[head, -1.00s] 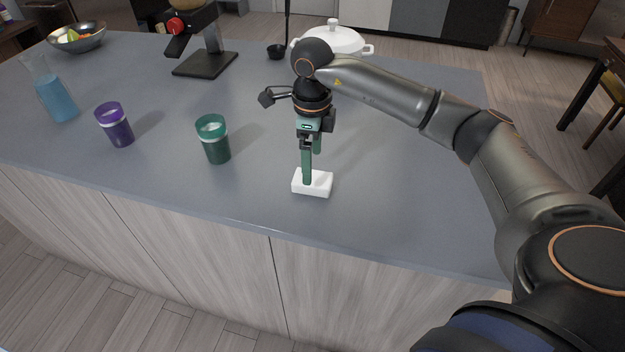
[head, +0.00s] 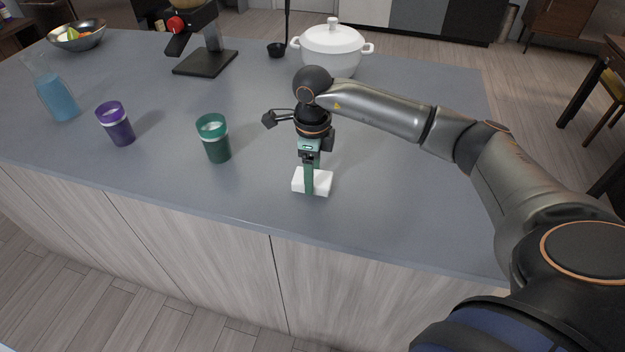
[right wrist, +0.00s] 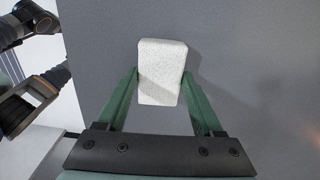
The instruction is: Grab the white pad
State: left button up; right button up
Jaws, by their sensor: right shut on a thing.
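The white pad (head: 322,183) is a small white block lying on the grey counter near its front edge. My right gripper (head: 309,185) points down over it and is shut on it. In the right wrist view the speckled white pad (right wrist: 161,72) sits between the two green fingers of my right gripper (right wrist: 161,80), one on each side. In the head view the near finger hides part of the pad. My left gripper is not in view.
A green cup (head: 214,140) and a purple cup (head: 117,125) stand left of the pad, with a blue-filled carafe (head: 58,98) further left. A white pot (head: 333,47) and a coffee machine (head: 205,62) stand behind. The counter (head: 420,200) right of the pad is clear.

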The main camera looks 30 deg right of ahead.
jog(key=c, duration=0.6)
jog(key=shift+o, duration=0.2)
jog(key=shift+r, duration=0.6)
jog(key=s+a+r+b, duration=0.2)
jog(key=s+a+r, duration=0.4)
jog(key=a+r, duration=0.6)
jog(key=shift+s+a, duration=0.2)
jog(key=shift+s, duration=0.1)
